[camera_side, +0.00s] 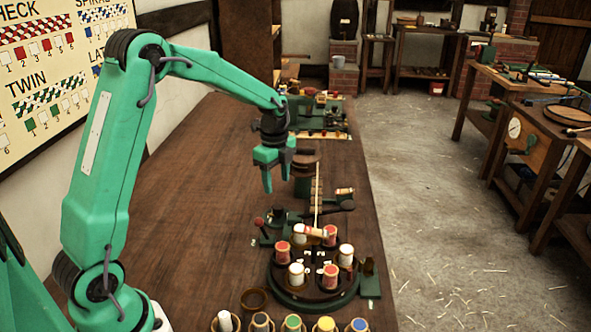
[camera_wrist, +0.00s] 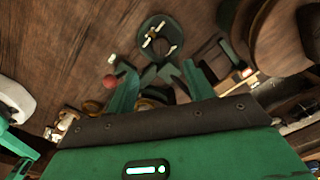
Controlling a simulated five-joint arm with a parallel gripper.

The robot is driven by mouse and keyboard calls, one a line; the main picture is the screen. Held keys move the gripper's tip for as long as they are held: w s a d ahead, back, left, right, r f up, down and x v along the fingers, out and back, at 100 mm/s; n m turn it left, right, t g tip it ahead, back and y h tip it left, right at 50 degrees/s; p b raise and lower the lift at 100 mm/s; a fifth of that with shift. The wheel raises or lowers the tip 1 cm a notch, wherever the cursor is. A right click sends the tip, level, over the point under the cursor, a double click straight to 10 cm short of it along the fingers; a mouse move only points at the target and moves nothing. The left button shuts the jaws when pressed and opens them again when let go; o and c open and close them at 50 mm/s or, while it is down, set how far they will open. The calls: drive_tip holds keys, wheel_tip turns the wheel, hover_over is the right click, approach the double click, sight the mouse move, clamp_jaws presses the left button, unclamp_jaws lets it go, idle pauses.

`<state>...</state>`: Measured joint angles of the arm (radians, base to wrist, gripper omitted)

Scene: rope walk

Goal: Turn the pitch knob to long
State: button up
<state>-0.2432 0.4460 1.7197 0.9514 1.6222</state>
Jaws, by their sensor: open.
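My gripper (camera_side: 274,180) is open and empty, pointing down above the bench beside the rope-making fixture. Its two green fingers also show apart in the wrist view (camera_wrist: 162,90). Between and beyond them in that view is a dark round plate (camera_wrist: 158,57) with a pale pointer-like bar on it. A red ball (camera_wrist: 110,82) on a lever lies by the left finger, and shows in the side view (camera_side: 259,222) too. No marking reading "long" is legible, and I cannot tell for sure which part is the pitch knob.
A round turntable (camera_side: 288,300) with several red and white bobbins stands in front of the gripper. Colored spools line the bench's near edge. A green machine (camera_side: 325,118) stands farther back. The left side of the wooden bench (camera_side: 190,215) is clear.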

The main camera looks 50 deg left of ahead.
sight(278, 207)
drive_tip(key=shift+w+a+f, duration=0.2)
drive_tip(key=shift+f, duration=0.25)
drive_tip(key=shift+f, duration=0.1)
drive_tip(key=shift+f, duration=3.8)
drive_tip(key=c, duration=1)
drive_tip(key=shift+o, duration=0.2)
